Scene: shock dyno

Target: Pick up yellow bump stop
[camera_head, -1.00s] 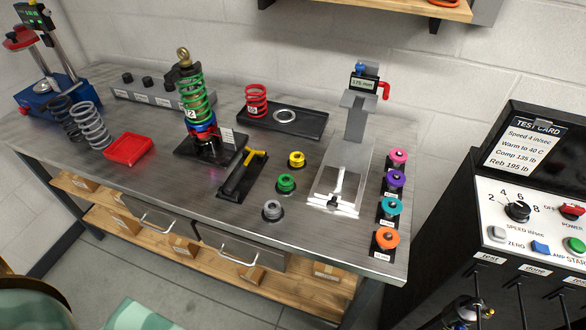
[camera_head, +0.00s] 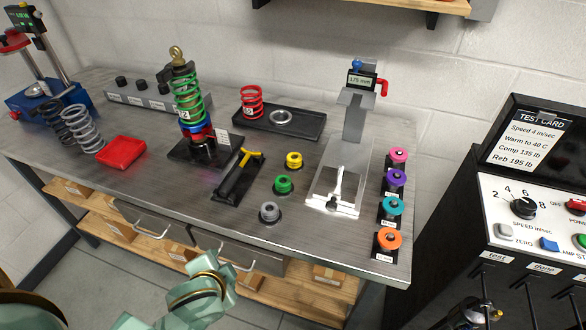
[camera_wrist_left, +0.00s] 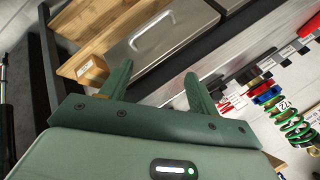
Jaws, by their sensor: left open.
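The yellow bump stop (camera_head: 294,159) is a small ring-shaped piece on a dark base on the metal workbench, behind the green bump stop (camera_head: 284,184) and the grey one (camera_head: 269,211). My left arm shows at the bottom of the head view, in front of the bench and well short of the yellow bump stop; its fingertips cannot be made out there. In the left wrist view my left gripper (camera_wrist_left: 155,85) is open and empty, its two green fingers apart, facing the drawer fronts. My right gripper is not in view.
A black tray with a yellow-handled tool (camera_head: 238,176) lies left of the bump stops. A shock with a green spring (camera_head: 188,100) stands behind it. A press-like gauge (camera_head: 355,120) stands to the right, beside several coloured pieces. The bench's front edge has drawers (camera_wrist_left: 150,35) beneath.

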